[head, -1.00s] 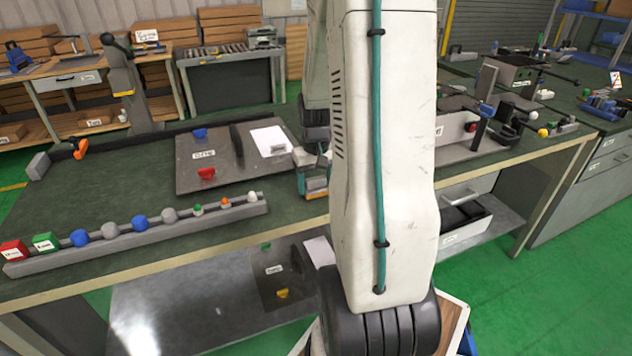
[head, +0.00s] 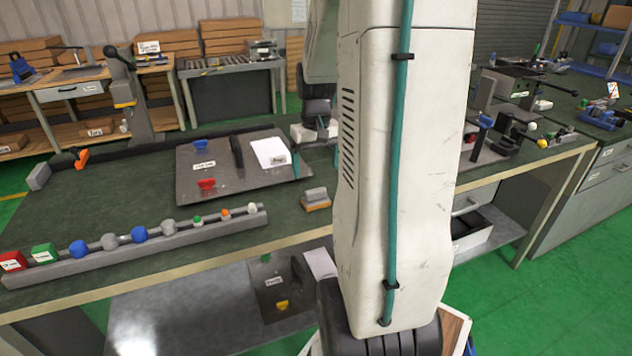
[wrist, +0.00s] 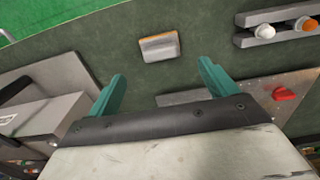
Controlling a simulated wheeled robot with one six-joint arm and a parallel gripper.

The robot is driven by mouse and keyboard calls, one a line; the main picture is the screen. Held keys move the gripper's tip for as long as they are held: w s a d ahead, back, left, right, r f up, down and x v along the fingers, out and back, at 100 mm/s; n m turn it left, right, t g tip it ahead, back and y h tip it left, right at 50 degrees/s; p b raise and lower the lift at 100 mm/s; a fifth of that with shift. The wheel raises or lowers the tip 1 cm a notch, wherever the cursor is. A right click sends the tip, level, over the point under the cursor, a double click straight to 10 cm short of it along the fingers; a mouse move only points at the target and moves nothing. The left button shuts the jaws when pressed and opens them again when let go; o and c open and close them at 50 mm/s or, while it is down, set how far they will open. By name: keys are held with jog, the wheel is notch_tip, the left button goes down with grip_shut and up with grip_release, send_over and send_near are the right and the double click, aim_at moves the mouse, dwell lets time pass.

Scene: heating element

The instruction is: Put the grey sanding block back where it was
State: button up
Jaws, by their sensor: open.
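The grey sanding block (head: 316,197), with an orange-brown layer along its base, rests on the green bench top just right of the dark metal plate (head: 190,190). It also shows in the wrist view (wrist: 160,47), beyond the fingertips and apart from them. My gripper (wrist: 162,76) is open, with its two teal fingers spread and nothing between them. In the head view one teal finger (head: 296,164) shows above and behind the block; the rest of the gripper is partly hidden by my arm.
A grey rail (head: 140,243) with several coloured knobs lies at the bench's front left. The plate carries a red piece (head: 206,184), a blue piece (head: 201,145) and a white sheet (head: 269,152). Bench top around the block is clear.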

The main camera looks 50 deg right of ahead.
jog(key=s+a+r+n, duration=0.1)
jog(key=a+r, duration=0.4)
jog(key=a, duration=0.3)
jog(key=a+r+n, duration=0.2)
jog(key=a+r, duration=0.2)
jog(key=a, duration=0.4)
jog(key=s+a+r+n+t, duration=0.1)
jog(key=s+a+n, duration=0.2)
jog(key=s+a, duration=0.8)
jog(key=a, duration=0.3)
jog(key=shift+s+a+r, duration=0.15)
jog(key=shift+s+r, duration=0.05)
jog(key=shift+s, duration=0.1)
